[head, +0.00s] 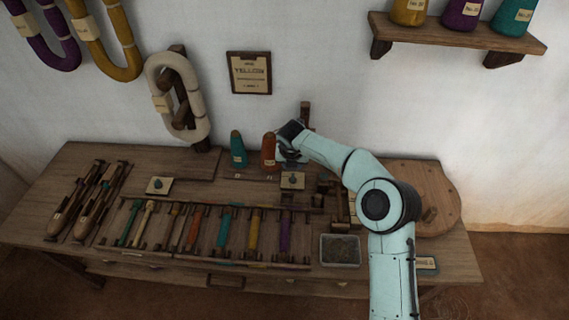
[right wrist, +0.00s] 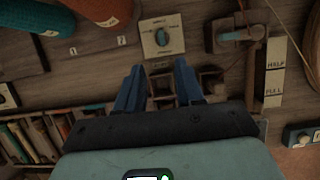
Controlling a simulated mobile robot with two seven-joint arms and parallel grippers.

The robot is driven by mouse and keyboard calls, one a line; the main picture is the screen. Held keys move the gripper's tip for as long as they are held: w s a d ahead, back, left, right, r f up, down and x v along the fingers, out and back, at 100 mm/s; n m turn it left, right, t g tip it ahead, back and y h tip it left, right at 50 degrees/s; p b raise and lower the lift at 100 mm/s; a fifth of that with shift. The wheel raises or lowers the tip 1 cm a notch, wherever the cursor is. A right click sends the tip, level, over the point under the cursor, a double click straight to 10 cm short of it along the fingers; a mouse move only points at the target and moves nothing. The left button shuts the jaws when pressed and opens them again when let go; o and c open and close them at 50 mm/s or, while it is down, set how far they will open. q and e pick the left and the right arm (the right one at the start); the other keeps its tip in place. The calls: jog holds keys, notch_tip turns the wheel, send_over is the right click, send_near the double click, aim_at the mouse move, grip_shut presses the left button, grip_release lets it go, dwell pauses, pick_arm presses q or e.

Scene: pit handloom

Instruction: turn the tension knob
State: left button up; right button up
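A teal oval knob (right wrist: 162,37) sits on a pale square plate (right wrist: 160,50), which I take to be the tension knob. In the head view this plate (head: 292,180) lies on the bench just below my right gripper (head: 289,155). In the right wrist view my right gripper (right wrist: 158,70) has its two blue fingers apart, with nothing between them. The fingertips point toward the plate, and the knob shows just beyond them, not between them. Whether they touch the bench cannot be told. A similar plate with a dark knob (head: 158,185) lies further left. My left gripper is not in view.
An orange cone (head: 269,152) and a teal cone (head: 238,150) stand left of my right gripper. Several coloured bobbins lie in a rack (head: 120,205) at the front. A grey tray (head: 340,262) and a round wooden wheel (head: 440,190) are to the right.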

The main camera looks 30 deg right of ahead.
aim_at(293, 176)
jog(key=b+x, duration=0.1)
jog(key=x, duration=1.2)
jog(key=shift+s+f, duration=0.1)
jog(key=shift+s, duration=0.05)
grip_shut()
